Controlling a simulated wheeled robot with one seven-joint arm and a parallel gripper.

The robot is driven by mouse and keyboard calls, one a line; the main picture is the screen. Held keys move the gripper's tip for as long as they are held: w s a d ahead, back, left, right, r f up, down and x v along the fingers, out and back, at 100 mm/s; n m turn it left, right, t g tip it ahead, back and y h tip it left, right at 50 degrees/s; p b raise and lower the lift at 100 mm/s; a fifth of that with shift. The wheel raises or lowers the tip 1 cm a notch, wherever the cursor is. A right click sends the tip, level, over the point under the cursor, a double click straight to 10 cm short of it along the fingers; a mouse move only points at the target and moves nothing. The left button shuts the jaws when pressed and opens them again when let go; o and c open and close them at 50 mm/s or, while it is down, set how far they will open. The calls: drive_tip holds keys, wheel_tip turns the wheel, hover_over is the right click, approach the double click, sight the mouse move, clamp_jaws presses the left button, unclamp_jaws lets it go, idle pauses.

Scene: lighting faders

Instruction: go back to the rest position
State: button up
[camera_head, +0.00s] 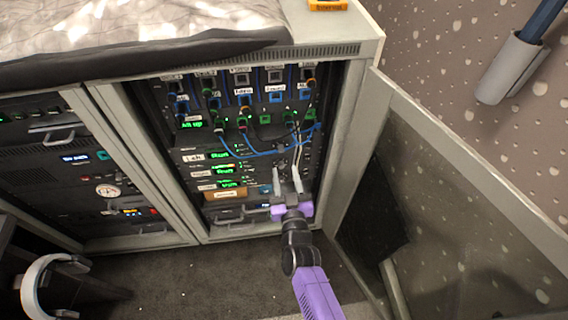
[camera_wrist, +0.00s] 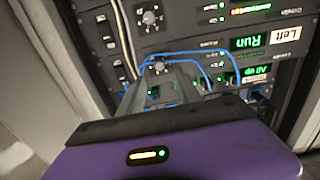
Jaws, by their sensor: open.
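My gripper (camera_head: 287,182) is in front of the lower part of the open rack cabinet, its two pale fingers apart with nothing visible between them. In the wrist view my gripper (camera_wrist: 180,85) points at the rack panel, and its purple body fills the bottom of the picture. The rack (camera_head: 165,130) has rows of ports, cables and modules with green displays. A display reading "Run" beside a "Left" label shows in the wrist view (camera_wrist: 255,41). I cannot tell whether the fingers touch the panel.
Blue cables (camera_head: 257,155) and pale cables hang across the rack front near my gripper. The open cabinet door (camera_head: 440,130) stands to the right. A grey cloth (camera_head: 130,30) lies on the cabinet top. Dark floor (camera_head: 200,280) is clear in front. A white curved object (camera_head: 35,285) is at lower left.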

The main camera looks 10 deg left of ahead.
drive_tip(key=shift+s+f, duration=0.1)
idle(0.6)
wheel_tip(320, 180, up, 4)
drive_tip(key=s+d+r+p, duration=0.2)
drive_tip(key=s+d+r, duration=0.3)
drive_tip(key=s+d, duration=0.35)
drive_tip(key=s+d+r+p, duration=0.2)
drive_tip(key=s+d+r, duration=0.3)
drive_tip(key=s+d, duration=0.4)
drive_tip(key=s+d+r+m+g+h+p, duration=0.1)
drive_tip(key=s+r, duration=0.3)
drive_tip(key=s, duration=0.4)
drive_tip(key=s+d+r+m+h+p, duration=0.1)
drive_tip(key=s+d+r, duration=0.3)
drive_tip(key=s, duration=0.5)
drive_tip(key=s+d+r+m+g+h+p, duration=0.1)
drive_tip(key=s+d+r+h+p, duration=0.2)
drive_tip(key=s, duration=0.6)
wheel_tip(320, 180, up, 3)
drive_tip(key=shift+d+f+g, duration=0.1)
drive_tip(key=shift+d+g, duration=0.15)
drive_tip(key=shift+g, duration=0.05)
